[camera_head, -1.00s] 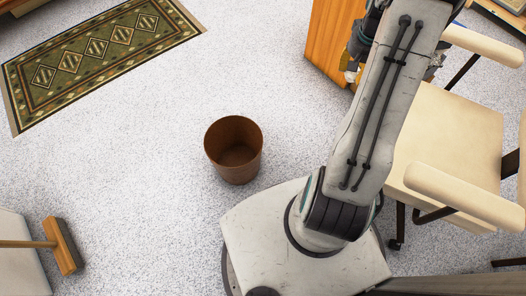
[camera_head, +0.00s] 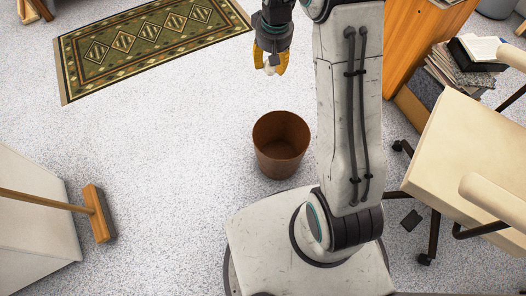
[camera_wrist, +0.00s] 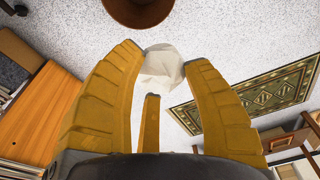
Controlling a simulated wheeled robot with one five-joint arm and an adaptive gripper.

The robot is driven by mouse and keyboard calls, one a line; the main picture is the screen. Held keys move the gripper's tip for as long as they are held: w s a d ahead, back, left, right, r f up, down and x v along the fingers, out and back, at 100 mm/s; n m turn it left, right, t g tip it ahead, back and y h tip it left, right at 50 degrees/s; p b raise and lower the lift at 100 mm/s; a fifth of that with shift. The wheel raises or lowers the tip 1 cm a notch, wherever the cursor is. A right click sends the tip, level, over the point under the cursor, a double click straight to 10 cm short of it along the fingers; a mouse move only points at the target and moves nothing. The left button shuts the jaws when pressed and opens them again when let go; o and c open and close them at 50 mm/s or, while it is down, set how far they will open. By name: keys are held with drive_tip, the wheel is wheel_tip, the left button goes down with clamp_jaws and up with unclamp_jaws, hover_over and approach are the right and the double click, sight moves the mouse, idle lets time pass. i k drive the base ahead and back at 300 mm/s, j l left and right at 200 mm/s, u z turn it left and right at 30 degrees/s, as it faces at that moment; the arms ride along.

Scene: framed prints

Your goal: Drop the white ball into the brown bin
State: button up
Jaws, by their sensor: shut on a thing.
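My gripper (camera_head: 270,64) is shut on the white ball (camera_head: 270,69), which looks faceted and pale between the yellow fingers. The ball also shows at the fingertips in the wrist view (camera_wrist: 162,67). The brown bin (camera_head: 281,162) stands upright on the floor, its mouth open to the top and its visible inside empty. My gripper is in the air, above and beyond the bin in the head view. In the wrist view the bin (camera_wrist: 138,12) is cut off by the top edge, ahead of the fingertips.
A patterned green rug (camera_head: 150,42) lies at the upper left. A broom (camera_head: 97,213) is at the lower left. A cream chair (camera_head: 470,150) and a wooden cabinet (camera_head: 408,40) are at the right, with stacked papers (camera_head: 455,70) behind the chair. The floor around the bin is clear.

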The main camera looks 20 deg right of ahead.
sight(286, 151)
drive_tip(key=i+j+u, duration=0.15)
drive_tip(key=j, duration=0.25)
drive_tip(key=i+j+u, duration=0.15)
drive_tip(key=j, duration=0.25)
drive_tip(key=i+j+u, duration=0.15)
drive_tip(key=i+j, duration=0.2)
drive_tip(key=i+u, duration=0.35)
drive_tip(key=i, duration=0.5)
